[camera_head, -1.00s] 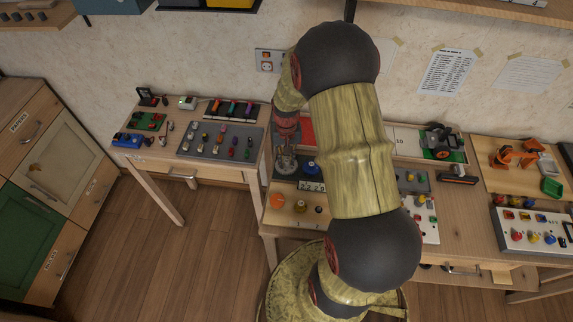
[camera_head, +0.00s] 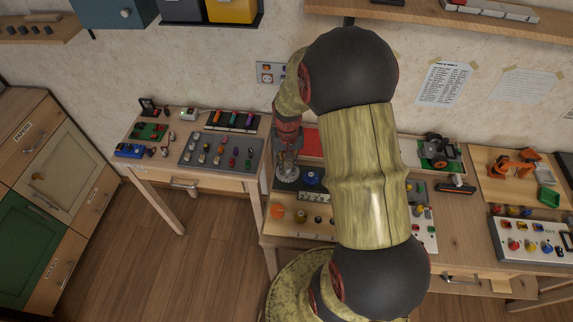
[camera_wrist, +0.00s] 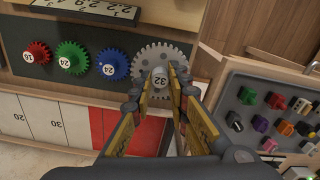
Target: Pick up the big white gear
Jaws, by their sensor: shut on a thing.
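The big white gear (camera_wrist: 150,54) is a pale grey-white toothed disc with a hub marked 32. It is at the right end of a row of gears on a dark panel in the wrist view. My gripper (camera_wrist: 168,76) is shut on its hub, with the fingers at the hub's sides. The fingers hide part of the gear's right and lower side. In the head view the gear (camera_head: 287,174) shows just below my gripper (camera_head: 288,158). I cannot tell whether the gear is clear of the panel.
Blue (camera_wrist: 109,65), green (camera_wrist: 71,57) and red (camera_wrist: 37,53) gears stand left of it. A red and white numbered strip (camera_wrist: 60,120) lies below the row. A grey board with coloured knobs (camera_wrist: 262,110) is at the right, beyond a wooden edge.

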